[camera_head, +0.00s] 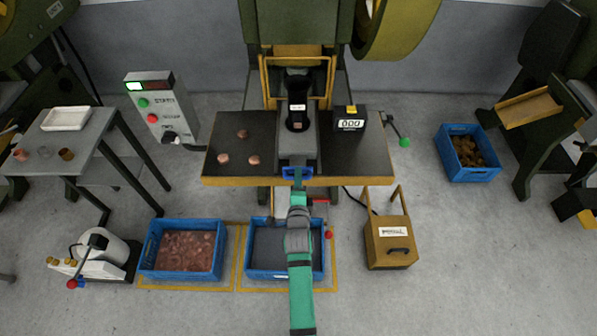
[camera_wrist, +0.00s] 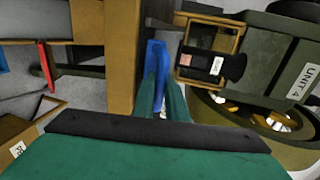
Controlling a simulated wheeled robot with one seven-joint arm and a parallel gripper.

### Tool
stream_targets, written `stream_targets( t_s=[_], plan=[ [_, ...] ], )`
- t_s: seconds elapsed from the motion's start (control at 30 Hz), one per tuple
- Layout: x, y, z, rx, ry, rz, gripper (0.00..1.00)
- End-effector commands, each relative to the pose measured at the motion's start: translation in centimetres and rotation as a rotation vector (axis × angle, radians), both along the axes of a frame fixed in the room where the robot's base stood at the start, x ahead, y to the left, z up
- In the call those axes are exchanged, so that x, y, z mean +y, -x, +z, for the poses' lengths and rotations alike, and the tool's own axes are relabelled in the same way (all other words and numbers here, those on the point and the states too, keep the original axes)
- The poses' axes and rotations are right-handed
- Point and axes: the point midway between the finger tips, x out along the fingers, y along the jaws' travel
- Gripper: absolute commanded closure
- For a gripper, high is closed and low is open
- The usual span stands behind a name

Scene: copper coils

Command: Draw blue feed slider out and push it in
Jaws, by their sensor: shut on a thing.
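The blue feed slider (camera_head: 291,173) shows at the front edge of the press table, in the middle below the dark press die. Its blue handle also shows in the wrist view (camera_wrist: 157,62). My gripper (camera_head: 297,184) reaches it from the front. In the wrist view my green fingers (camera_wrist: 161,97) are closed around the blue handle. The fingers hide part of the handle, and how far the slider stands out is hard to tell.
The press table (camera_head: 369,165) carries several copper discs (camera_head: 243,134) at left and a counter box (camera_head: 350,120) at right.

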Motion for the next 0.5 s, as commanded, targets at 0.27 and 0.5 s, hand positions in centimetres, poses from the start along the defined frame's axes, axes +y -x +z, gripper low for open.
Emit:
stream_targets(
  t_s=[0.27,0.5],
  plan=[
    [-0.4,4.8,-0.1,0.002,0.002,-0.005,1.00],
    [-0.2,5.8,0.0,0.002,-0.001,-0.004,1.00]
  ],
)
